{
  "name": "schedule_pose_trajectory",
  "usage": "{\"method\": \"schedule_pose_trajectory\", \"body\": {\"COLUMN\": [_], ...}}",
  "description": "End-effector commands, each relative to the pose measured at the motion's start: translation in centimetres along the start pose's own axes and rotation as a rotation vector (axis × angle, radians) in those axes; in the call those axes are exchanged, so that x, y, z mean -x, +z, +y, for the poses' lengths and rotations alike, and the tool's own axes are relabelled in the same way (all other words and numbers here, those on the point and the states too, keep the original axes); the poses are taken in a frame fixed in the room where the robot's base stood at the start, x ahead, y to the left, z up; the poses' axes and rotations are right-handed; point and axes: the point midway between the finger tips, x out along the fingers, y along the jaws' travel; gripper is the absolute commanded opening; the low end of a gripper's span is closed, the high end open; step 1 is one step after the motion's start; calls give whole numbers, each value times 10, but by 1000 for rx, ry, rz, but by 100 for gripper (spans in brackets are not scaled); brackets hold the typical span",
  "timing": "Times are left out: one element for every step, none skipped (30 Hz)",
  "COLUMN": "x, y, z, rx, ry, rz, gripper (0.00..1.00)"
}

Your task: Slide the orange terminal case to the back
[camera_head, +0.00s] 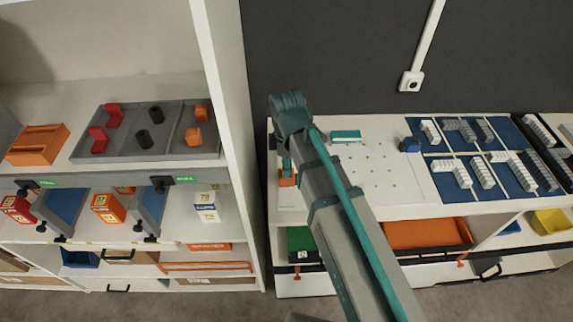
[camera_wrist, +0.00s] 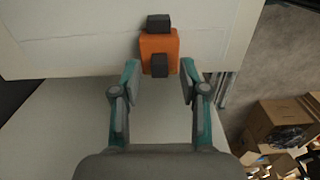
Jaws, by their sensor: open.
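The orange terminal case (camera_wrist: 156,46) shows in the wrist view, ahead of my fingertips, with one dark block at its far edge and another dark block (camera_wrist: 160,66) at its near side. My gripper (camera_wrist: 159,78) is open, with one finger to each side of the near end of the case. I see a gap on both sides. In the head view my gripper (camera_head: 287,166) hangs over the left end of the white bench, and only a small orange part of the case (camera_head: 287,181) shows below it. My arm hides some of the bench there.
A teal-topped block (camera_head: 346,136) and a small blue block (camera_head: 409,145) stand on the bench (camera_head: 385,200). Blue trays with white and grey parts lie to the right. A white upright panel (camera_head: 226,110) stands left of the bench. Brown cartons (camera_wrist: 280,122) show at right in the wrist view.

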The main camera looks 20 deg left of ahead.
Motion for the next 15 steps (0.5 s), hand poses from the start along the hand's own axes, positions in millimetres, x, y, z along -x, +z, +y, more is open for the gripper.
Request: {"method": "schedule_pose_trajectory", "body": {"x": [-3, -5, -7, -8, -10, -11, -11, -12, -12, -12, -12, -12, -12, -12, -12], "y": [0, 0, 0, 0, 0, 0, 0, 0, 0, 0, 0, 0, 0, 0, 0], "z": [0, 0, 0, 0, 0, 0, 0, 0, 0, 0, 0, 0, 0, 0, 0], "rx": [0, 0, 0, 0, 0, 0, 0, 0, 0, 0, 0, 0, 0, 0, 0], "ry": [-1, 0, 0, 0, 0, 0, 0, 0, 0, 1, 1, 1, 1, 1, 1], "rz": [0, 0, 0, 0, 0, 0, 0, 0, 0, 0, 0, 0, 0, 0, 0], "gripper": [44, 44, 44, 44, 44, 44, 44, 44, 44, 44, 44, 44, 44, 44, 44]}}
